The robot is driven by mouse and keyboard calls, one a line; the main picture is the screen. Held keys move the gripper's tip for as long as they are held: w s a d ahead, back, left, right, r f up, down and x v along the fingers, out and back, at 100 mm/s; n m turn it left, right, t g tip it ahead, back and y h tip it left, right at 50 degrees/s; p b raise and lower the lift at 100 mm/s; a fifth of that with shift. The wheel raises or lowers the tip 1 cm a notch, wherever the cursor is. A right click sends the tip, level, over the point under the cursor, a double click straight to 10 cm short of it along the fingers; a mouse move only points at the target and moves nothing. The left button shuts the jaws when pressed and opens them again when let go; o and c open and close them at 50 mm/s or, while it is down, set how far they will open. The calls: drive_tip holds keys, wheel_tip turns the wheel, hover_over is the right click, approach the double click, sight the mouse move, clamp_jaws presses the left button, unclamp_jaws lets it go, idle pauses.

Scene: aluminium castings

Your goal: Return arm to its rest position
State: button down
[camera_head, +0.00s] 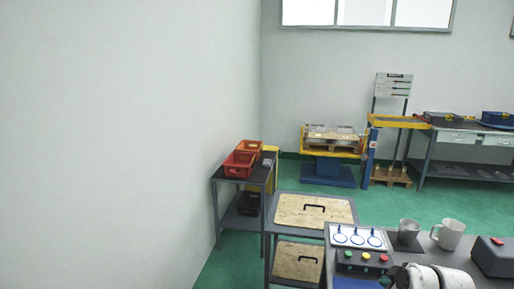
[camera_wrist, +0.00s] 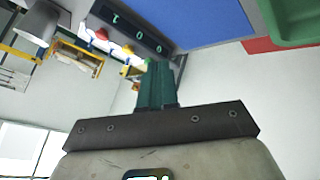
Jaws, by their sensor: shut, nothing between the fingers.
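My gripper (camera_wrist: 160,70) shows in the wrist view, its dark green fingers together with nothing between them. It points away from the camera, and the view is tilted, with walls and windows at odd angles. In the head view, white rounded links of my arm show at the bottom right edge, low over the grey worktop (camera_head: 420,259). My gripper itself cannot be made out in the head view.
On the worktop are a control box (camera_head: 362,262) with coloured buttons, a white panel with blue rings (camera_head: 357,237), a grey cup (camera_head: 408,231), a white mug (camera_head: 449,234) and a dark box (camera_head: 493,256). Red bins (camera_head: 239,164) stand on a left table. Green floor (camera_head: 440,205) is open behind.

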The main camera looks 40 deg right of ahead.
drive_tip(key=w+a+f+y, duration=0.1)
drive_tip(key=w+a, duration=0.2)
drive_tip(key=a, duration=0.5)
drive_tip(key=w+a+f+y, duration=0.2)
drive_tip(key=w+a, duration=0.1)
drive_tip(key=a, duration=0.6)
drive_tip(key=s+a+m+g+y, duration=0.1)
drive_tip(key=s+a, duration=0.1)
drive_tip(key=a, duration=0.7)
drive_tip(key=s+a+g+y, duration=0.1)
drive_tip(key=s+a, duration=0.2)
drive_tip(key=a, duration=0.6)
drive_tip(key=s+d+f+g+b, duration=0.1)
drive_tip(key=s+f+g, duration=0.3)
drive_tip(key=s+f, duration=0.5)
drive_tip(key=shift+s+d+m+h+b, duration=0.3)
drive_tip(key=shift+s+m+b, duration=0.1)
drive_tip(key=shift+s+b, duration=0.35)
drive_tip(key=shift+f, duration=0.1)
